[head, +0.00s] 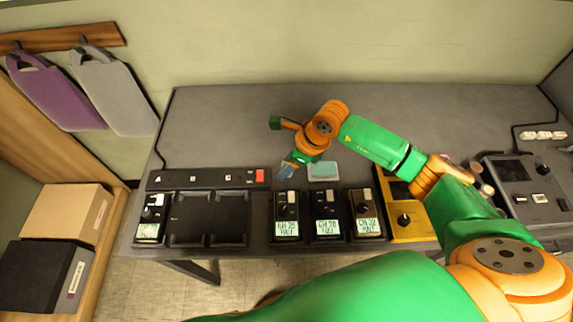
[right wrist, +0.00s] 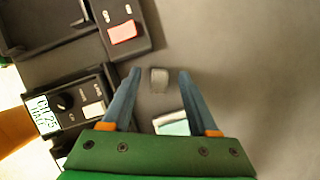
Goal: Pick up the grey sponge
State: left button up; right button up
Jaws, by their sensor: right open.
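A small light grey block, which looks like the grey sponge (right wrist: 159,79), lies on the dark grey table top. In the right wrist view it sits between the fingertips of my right gripper (right wrist: 160,76), with clear gaps on both sides. The gripper is open and empty, pointing down at the table. In the head view my right gripper (head: 287,170) is over the table just behind the black radios, and it hides the block there. My left gripper is not in view.
A pale teal block (head: 323,172) lies close to the right gripper. Black radios (head: 286,214) stand along the front edge, beside a black charger tray (head: 207,219) with a red button (head: 260,175). A yellow device (head: 405,219) is further right. The table's back is clear.

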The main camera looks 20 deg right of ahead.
jog(key=shift+a+f, duration=0.1)
jog(key=shift+f, duration=0.25)
grip_shut()
jog(key=shift+r, duration=0.1)
